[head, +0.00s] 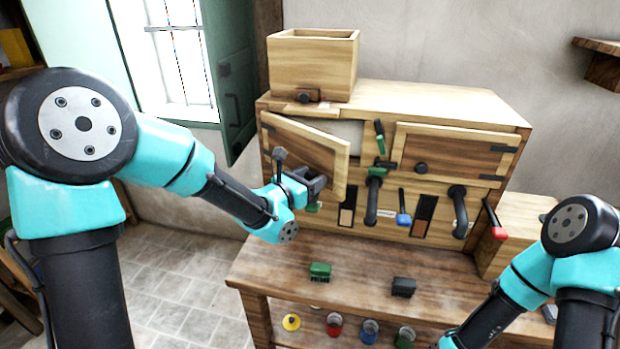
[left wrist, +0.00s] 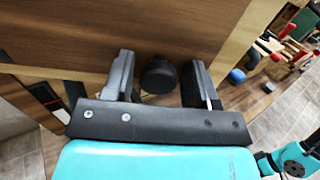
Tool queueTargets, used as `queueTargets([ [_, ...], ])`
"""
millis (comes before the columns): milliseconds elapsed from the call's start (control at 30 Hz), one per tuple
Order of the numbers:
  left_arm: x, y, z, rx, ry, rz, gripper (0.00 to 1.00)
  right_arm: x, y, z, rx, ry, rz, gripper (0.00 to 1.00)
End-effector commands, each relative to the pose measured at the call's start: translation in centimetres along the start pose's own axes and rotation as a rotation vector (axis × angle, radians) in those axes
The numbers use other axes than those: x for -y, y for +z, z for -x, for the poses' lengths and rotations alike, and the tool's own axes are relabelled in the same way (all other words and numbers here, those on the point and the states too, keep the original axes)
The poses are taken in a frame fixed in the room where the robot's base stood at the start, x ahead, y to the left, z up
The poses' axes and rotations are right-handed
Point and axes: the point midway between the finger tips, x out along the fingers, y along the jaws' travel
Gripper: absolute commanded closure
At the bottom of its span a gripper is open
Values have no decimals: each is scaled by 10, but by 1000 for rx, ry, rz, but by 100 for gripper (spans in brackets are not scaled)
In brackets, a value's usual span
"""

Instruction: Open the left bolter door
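The left bolter door (head: 308,148) is a brown wooden panel with a pale edge, hinged at its left. It stands ajar, its right edge swung out from the cabinet (head: 460,110), with a pale gap above it. My left gripper (head: 314,182) is at the door's lower right front. In the left wrist view the black door knob (left wrist: 158,75) sits between the two open fingers (left wrist: 158,82), with a visible gap on each side. The head view hides the knob behind the gripper. My right arm shows at lower right; its gripper is out of frame.
The closed right door (head: 455,153) has its own knob. Dark spouts and coloured handles, including a blue one (head: 403,218), stick out below the doors. A green block (head: 320,270) and a black block (head: 403,287) lie on the bench (head: 270,265). An open wooden box (head: 312,65) stands on top.

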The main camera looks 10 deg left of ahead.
Motion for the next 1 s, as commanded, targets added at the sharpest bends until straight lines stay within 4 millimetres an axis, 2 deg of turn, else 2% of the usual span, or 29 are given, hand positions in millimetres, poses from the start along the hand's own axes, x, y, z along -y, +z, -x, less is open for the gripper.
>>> queueTargets([
  [100, 0, 0, 0, 1, 1, 0, 39, 0, 0, 0, 0, 0, 0, 57],
  [467, -1, 0, 6, 0, 2, 0, 39, 0, 0, 0, 0, 0, 0, 57],
  [667, -1, 0, 32, 1, 4, 1, 39, 0, 0, 0, 0, 0, 0, 57],
  [1000, 0, 0, 94, 1, 7, -4, 39, 0, 0, 0, 0, 0, 0, 57],
])
